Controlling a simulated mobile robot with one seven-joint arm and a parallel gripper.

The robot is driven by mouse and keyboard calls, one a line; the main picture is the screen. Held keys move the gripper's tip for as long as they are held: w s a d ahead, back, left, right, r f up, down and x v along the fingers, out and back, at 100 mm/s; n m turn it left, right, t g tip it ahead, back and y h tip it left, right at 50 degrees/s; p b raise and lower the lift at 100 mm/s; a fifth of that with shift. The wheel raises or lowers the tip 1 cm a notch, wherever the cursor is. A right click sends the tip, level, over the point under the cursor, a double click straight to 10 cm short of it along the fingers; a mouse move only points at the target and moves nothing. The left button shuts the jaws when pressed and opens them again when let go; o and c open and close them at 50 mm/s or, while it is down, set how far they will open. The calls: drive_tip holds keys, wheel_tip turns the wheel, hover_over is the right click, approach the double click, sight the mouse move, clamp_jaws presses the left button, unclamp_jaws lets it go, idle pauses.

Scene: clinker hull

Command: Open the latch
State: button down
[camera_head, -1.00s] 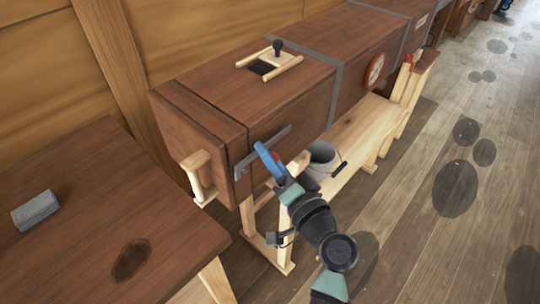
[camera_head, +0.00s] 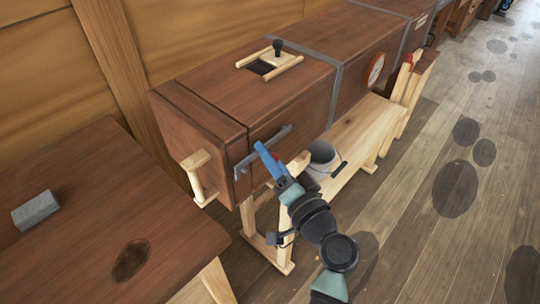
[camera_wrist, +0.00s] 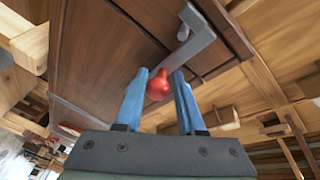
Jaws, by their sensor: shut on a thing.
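The latch (camera_head: 281,134) is a grey bar across the side of the long dark wooden box, by the seam of its end section. It slants up to the right. In the wrist view the grey latch bar (camera_wrist: 187,50) has a hooked end above and a red knob (camera_wrist: 158,87). My gripper (camera_head: 261,149) is at the latch from the front right. In the wrist view the blue fingers of my gripper (camera_wrist: 160,76) stand on both sides of the red knob, shut on it. In the head view the fingers hide the knob.
A pale wooden handle (camera_head: 197,177) sticks out from the box end (camera_head: 190,125). A grey bucket (camera_head: 322,158) stands on the pale bench just right of my gripper. A dark table (camera_head: 80,200) with a grey block (camera_head: 36,210) is at the left. Floor is free at the right.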

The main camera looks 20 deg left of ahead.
drive_tip(key=shift+d+r+m+p, duration=0.15)
drive_tip(key=shift+m+p, duration=0.25)
drive_tip(key=shift+p, duration=0.4)
